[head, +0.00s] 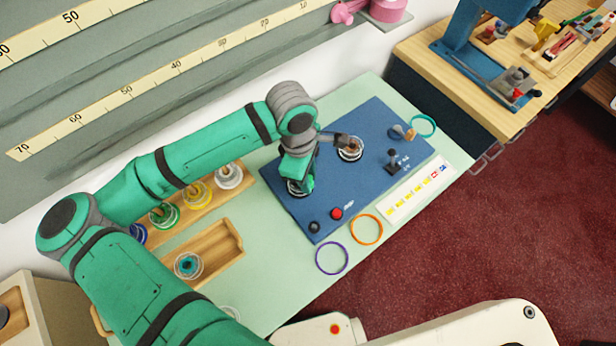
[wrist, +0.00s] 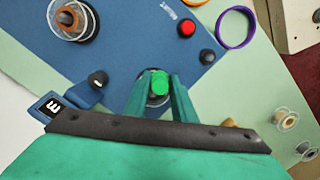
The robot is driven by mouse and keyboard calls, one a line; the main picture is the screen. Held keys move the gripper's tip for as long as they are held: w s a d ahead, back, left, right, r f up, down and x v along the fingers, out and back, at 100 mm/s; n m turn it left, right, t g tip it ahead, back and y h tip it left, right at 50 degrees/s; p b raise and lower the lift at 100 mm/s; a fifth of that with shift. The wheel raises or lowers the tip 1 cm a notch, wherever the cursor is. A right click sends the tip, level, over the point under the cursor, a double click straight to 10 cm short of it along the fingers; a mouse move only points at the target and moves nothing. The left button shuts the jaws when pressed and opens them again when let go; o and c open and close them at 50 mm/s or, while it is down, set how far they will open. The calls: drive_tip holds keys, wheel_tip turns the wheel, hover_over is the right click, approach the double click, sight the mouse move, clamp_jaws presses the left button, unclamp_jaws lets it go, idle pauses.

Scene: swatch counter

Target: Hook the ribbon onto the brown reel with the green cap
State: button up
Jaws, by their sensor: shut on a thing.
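My gripper (wrist: 160,84) is shut on a small green cap (wrist: 159,81), low over the blue board (head: 325,215). Under the cap, the dark and pale rim of a round piece (head: 297,188) shows, mostly hidden by my gripper. A clear reel with a brown core (head: 350,148) stands apart on the board, to the right of my gripper in the head view; it also shows at the top left of the wrist view (wrist: 75,18). I see no green cap on that reel. I cannot make out which thing is the ribbon.
An orange ring (head: 366,229) and a purple ring (head: 332,258) lie near the board's front edge, a teal ring (head: 422,125) at its far right. A red button (head: 337,213) and a black knob (head: 392,160) stick up. Wooden racks (head: 215,245) hold several reels.

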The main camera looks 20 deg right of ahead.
drive_tip(key=shift+r, duration=2.1)
drive_tip(key=shift+w+a, duration=0.1)
